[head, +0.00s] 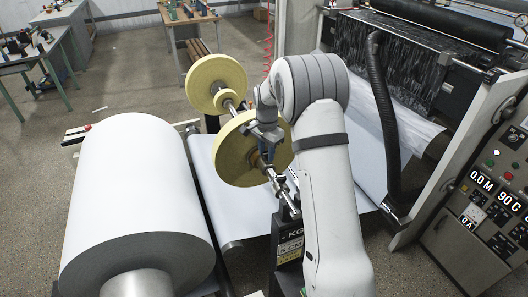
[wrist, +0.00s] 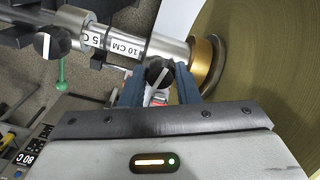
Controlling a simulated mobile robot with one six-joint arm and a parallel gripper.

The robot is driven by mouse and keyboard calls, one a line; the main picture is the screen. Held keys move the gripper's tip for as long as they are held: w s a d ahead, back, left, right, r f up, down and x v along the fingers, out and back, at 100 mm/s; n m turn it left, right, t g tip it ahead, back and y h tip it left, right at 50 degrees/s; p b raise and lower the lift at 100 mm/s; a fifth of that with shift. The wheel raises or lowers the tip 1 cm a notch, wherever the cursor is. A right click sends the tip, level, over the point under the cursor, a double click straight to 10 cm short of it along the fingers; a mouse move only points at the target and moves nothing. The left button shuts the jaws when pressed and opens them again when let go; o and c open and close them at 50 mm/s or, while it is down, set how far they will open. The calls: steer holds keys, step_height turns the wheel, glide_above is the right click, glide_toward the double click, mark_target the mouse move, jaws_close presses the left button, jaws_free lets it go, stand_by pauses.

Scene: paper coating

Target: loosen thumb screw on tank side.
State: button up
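A dark thumb screw (wrist: 158,72) sits on the silver shaft's collar in the wrist view, beside the brass-coloured ring and the large yellow disc (wrist: 243,60). My gripper (wrist: 160,75) has its two blue fingers on either side of this screw. I cannot tell whether they touch it. A second dark thumb screw (wrist: 45,45) stands farther left on the shaft, apart from my gripper. In the head view, my gripper (head: 267,153) points down at the shaft in front of the near yellow disc (head: 232,150), and the screw between the fingers cannot be made out.
A large white paper roll (head: 135,200) lies at left. A smaller yellow disc (head: 210,78) is at the shaft's far end. A black hose (head: 385,120) hangs right of my arm, near the control panel (head: 490,190). A green-handled lever (wrist: 61,75) is below the shaft.

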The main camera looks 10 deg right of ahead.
steer(key=c, duration=0.3)
steer(key=shift+a, duration=0.45)
steer(key=shift+c, duration=0.3)
steer(key=shift+s+d, duration=0.1)
steer(key=shift+d, duration=0.25)
steer(key=shift+d+n, duration=0.1)
steer(key=shift+n, duration=0.3)
steer(key=n+b, duration=0.2)
steer(key=n, duration=0.1)
steer(key=shift+d+n, duration=0.1)
steer(key=shift+n, duration=0.3)
steer(key=n+b, duration=0.1)
steer(key=n, duration=0.3)
steer(key=shift+r+b, duration=0.15)
steer(key=shift+b, duration=0.2)
steer(key=n+b, duration=0.1)
steer(key=n, duration=0.4)
steer(key=shift+w, duration=0.2)
steer(key=shift+s+n, duration=0.1)
steer(key=shift+n, duration=1.9)
steer(key=shift+b, duration=0.3)
